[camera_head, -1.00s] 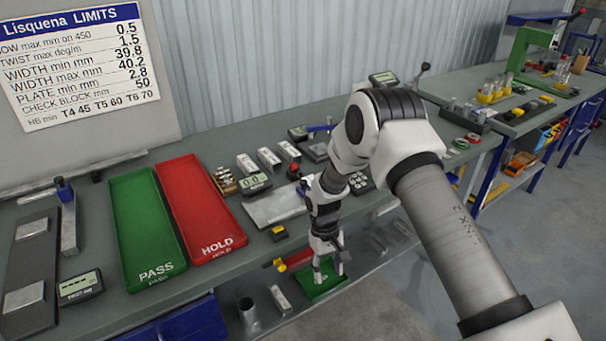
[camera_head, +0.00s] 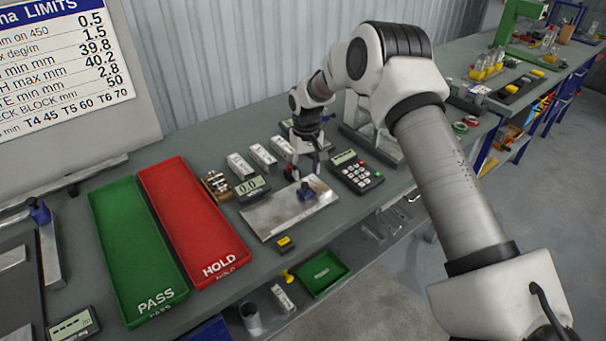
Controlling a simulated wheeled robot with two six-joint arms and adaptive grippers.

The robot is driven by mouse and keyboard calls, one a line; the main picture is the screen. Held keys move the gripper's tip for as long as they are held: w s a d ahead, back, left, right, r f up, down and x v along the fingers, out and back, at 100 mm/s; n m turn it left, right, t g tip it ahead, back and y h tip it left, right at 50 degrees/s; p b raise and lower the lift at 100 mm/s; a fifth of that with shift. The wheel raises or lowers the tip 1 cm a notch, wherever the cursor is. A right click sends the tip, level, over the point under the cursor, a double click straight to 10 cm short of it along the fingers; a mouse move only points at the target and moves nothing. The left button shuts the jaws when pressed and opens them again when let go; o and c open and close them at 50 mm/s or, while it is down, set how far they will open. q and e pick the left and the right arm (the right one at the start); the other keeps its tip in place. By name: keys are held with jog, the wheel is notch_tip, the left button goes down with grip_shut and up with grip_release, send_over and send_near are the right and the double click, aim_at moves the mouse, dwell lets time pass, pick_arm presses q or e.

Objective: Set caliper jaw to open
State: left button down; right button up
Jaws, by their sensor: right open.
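My right gripper (camera_head: 304,174) is open, pointing down over the far part of a bright flat metal plate (camera_head: 268,217) on the bench. A small dark blue piece (camera_head: 307,192) is on the plate just in front of the fingers. I cannot tell whether the fingers touch it. No caliper jaw can be made out for certain; the gripper and wrist hide part of this area. A small display unit reading 0.0 (camera_head: 252,187) lies left of the plate. My left gripper is not in view.
A red HOLD tray (camera_head: 208,238) and a green PASS tray (camera_head: 142,262) lie to the left. A keypad unit (camera_head: 357,172) is close right of the gripper. Several pale blocks (camera_head: 240,166) stand behind the display. A small black-and-yellow item (camera_head: 285,243) lies near the front edge.

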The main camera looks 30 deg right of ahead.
aim_at(305, 185)
notch_tip(305, 185, down, 3)
jog(key=shift+s+f+p, duration=0.1)
jog(key=shift+p, duration=0.35)
jog(key=shift+w+d+f, duration=0.1)
jog(key=shift+w+f, duration=0.6)
jog(key=shift+f, duration=0.35)
jog(key=shift+s+r, duration=0.35)
jog(key=shift+s, duration=0.1)
grip_shut()
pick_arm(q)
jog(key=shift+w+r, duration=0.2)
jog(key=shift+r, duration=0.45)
pick_arm(e)
jog(key=a, duration=1)
jog(key=shift+s+a+b, duration=0.25)
jog(key=shift+s+b, duration=0.15)
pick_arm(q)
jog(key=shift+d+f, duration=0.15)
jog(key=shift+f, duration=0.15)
pick_arm(e)
jog(key=shift+d, duration=0.1)
